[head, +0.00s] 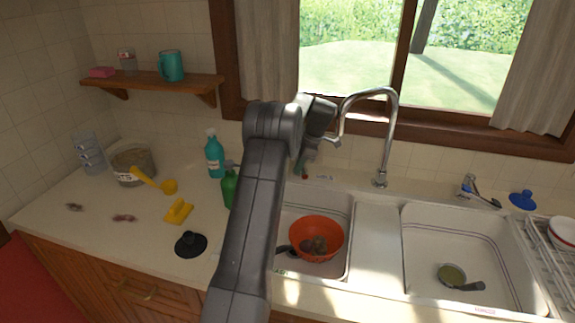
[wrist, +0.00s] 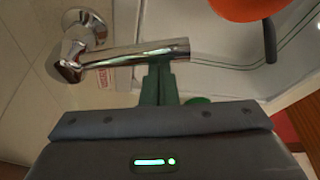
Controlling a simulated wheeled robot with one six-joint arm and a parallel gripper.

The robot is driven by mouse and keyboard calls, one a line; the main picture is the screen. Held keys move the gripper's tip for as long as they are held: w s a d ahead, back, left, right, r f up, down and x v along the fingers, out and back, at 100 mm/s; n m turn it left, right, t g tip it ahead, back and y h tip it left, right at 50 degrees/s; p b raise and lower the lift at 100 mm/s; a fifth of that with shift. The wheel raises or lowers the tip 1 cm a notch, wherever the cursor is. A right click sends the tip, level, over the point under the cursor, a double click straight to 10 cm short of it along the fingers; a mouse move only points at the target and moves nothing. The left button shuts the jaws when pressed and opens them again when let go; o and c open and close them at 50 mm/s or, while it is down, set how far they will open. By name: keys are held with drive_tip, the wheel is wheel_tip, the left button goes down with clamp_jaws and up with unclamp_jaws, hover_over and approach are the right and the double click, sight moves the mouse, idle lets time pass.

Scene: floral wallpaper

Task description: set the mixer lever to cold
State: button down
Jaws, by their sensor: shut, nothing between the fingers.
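The chrome mixer lever (wrist: 130,55) fills the upper left of the wrist view. It reaches right from a rounded chrome body with a round base (wrist: 85,28) at the wall side. A small red label (wrist: 103,77) sits beside the body. My gripper (wrist: 158,68) is shut, its green-grey fingers just below the lever's outer half; I cannot tell if they touch it. In the head view my gripper (head: 304,166) points down behind the left sink and hides most of what is there. A tall chrome spout (head: 388,135) rises to its right.
An orange bowl (head: 301,232) sits in the left sink; the right sink (head: 425,235) holds a ladle. A smaller chrome tap (head: 471,188) stands behind the right sink. Teal (head: 214,158) and green (head: 229,190) bottles stand left of my arm. A window is behind.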

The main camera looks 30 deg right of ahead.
drive_tip(key=shift+s+d, duration=0.4)
drive_tip(key=shift+d, duration=0.55)
drive_tip(key=shift+w+a, duration=0.1)
drive_tip(key=shift+a, duration=0.25)
wheel_tip(320, 180, up, 10)
drive_tip(key=b, duration=0.2)
drive_tip(key=shift+a+f, duration=0.15)
drive_tip(key=shift+f, duration=0.05)
drive_tip(key=shift+f, duration=0.15)
idle(0.4)
